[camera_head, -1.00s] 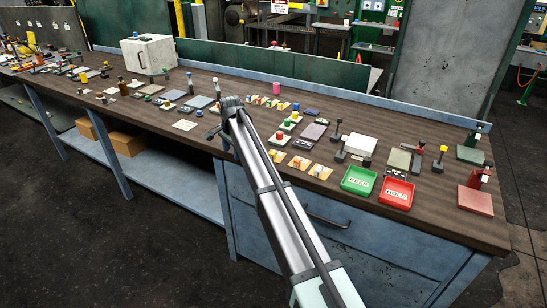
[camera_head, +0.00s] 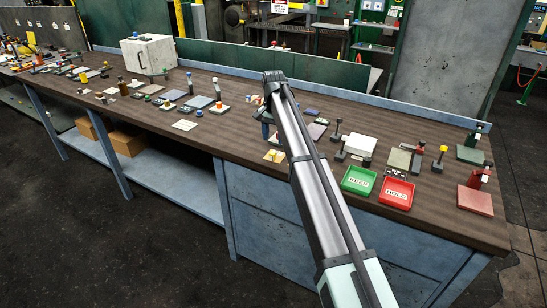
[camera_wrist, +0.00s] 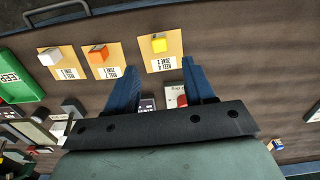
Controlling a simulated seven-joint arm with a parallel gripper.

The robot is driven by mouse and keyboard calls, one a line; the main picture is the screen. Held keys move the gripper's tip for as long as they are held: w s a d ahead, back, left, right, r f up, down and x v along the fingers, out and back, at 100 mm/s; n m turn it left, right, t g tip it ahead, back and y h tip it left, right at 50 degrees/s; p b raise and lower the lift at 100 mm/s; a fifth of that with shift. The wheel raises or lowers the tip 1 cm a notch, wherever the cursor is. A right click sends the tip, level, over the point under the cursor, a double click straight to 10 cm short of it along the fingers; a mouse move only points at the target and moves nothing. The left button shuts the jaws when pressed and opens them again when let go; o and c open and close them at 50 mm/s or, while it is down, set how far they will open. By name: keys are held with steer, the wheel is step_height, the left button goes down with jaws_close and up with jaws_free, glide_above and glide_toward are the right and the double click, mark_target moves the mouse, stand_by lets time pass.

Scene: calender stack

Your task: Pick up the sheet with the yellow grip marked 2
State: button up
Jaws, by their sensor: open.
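In the wrist view, a tan sheet with a yellow grip block (camera_wrist: 158,45) lies flat on the bench, its printed label upside down and too small to read surely. The same sheet (camera_head: 274,156) shows left of my arm in the head view. My gripper (camera_wrist: 160,65) is open and empty. Its two blue fingers reach toward the yellow-grip sheet in the wrist view, their tips on either side of its label; I cannot tell their height above it. A tan sheet with an orange grip (camera_wrist: 98,54) and one with a white grip (camera_wrist: 50,57) lie to its left.
The green KEEP tray (camera_head: 359,180) and red HOLD tray (camera_head: 397,193) stand near the bench's front edge. A white box (camera_head: 360,145) and several small blocks stand behind them. The bare bench (camera_head: 225,150) left of the yellow-grip sheet is clear.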

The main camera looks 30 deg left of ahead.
mark_target(273, 150)
steer(key=shift+f, duration=3.7)
steer(key=shift+c, duration=0.3)
jaws_close()
steer(key=shift+r, duration=0.2)
